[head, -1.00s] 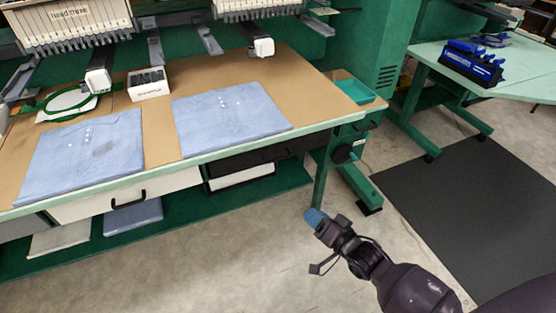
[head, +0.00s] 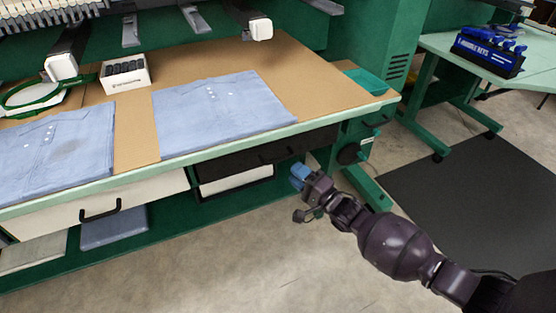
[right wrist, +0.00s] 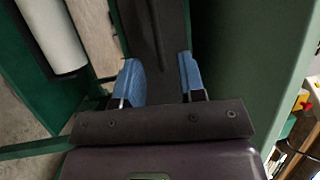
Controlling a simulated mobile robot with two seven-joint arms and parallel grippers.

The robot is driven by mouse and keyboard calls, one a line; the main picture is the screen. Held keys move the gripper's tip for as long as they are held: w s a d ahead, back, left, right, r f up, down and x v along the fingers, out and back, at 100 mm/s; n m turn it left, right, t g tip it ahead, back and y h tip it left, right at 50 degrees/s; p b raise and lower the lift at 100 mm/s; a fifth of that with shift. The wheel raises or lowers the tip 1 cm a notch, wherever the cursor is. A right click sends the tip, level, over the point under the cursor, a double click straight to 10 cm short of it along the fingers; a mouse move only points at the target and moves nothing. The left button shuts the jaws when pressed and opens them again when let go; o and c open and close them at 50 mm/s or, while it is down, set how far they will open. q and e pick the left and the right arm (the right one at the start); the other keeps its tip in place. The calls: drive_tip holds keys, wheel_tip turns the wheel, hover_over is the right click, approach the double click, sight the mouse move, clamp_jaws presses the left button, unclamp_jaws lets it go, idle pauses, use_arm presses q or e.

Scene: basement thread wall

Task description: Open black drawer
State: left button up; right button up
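The black drawer (head: 235,161) is set under the green-edged table and looks shut. Its dark handle (head: 279,154) is on the front, toward the right. My right gripper (head: 299,174) is just in front of and below the drawer's right end, near the handle. In the right wrist view, the blue fingers of my right gripper (right wrist: 160,78) are apart with nothing between them. The dark front of the black drawer (right wrist: 172,45) lies beyond them, with the bar-like handle (right wrist: 155,25) ahead of the gap. My left gripper is not in view.
A white drawer (head: 60,215) with a black handle is left of the black one. Folded blue shirts (head: 222,112) and a white box (head: 124,78) lie on the table (head: 135,140). A green table leg and machine stand (head: 365,185) are close to the right gripper.

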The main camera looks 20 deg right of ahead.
sight(279, 160)
drive_tip(key=shift+b+x, duration=0.65)
drive_tip(key=shift+x, duration=2.95)
drive_tip(key=shift+f, duration=0.15)
drive_tip(key=shift+c, duration=0.5)
clamp_jaws()
